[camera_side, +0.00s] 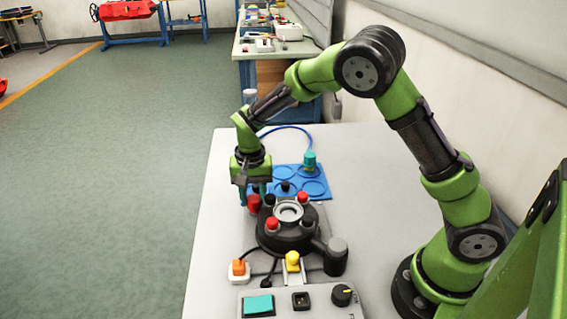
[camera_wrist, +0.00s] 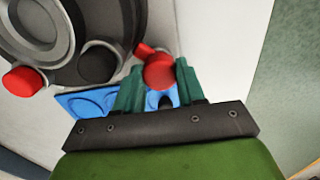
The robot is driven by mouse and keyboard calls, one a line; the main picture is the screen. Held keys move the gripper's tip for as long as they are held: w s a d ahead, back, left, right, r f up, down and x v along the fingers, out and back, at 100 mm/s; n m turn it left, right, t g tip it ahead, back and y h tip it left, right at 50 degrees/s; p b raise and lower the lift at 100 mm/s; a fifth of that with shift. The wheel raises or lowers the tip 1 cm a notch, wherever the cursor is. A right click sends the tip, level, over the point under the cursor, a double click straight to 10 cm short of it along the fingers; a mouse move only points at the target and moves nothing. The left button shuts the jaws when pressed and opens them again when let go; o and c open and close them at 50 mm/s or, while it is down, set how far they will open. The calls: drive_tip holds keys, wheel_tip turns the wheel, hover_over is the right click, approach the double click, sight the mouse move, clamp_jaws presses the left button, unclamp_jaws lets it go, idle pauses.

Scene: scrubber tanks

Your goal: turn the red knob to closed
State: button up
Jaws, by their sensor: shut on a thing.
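The red knob (camera_side: 254,203) is at the left rim of the round dark device (camera_side: 288,236). My gripper (camera_side: 255,193) is above it, pointing down, with its teal fingers on either side of it. In the wrist view the red knob (camera_wrist: 158,71) shows between the two fingers, with a red lever-like part at its upper left. The gripper is shut on this knob. The fingers partly hide the knob's sides, and I cannot read its open or closed position.
Other red knobs (camera_side: 303,197) and black knobs (camera_side: 270,200) sit close by on the device. A blue tray (camera_side: 320,178) with a teal-topped item (camera_side: 310,160) lies behind. A control panel (camera_side: 325,303) stands in front. The white table (camera_side: 375,185) is clear to the right.

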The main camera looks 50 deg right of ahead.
idle(0.3)
drive_tip(key=o, duration=1)
drive_tip(key=shift+o, duration=0.2)
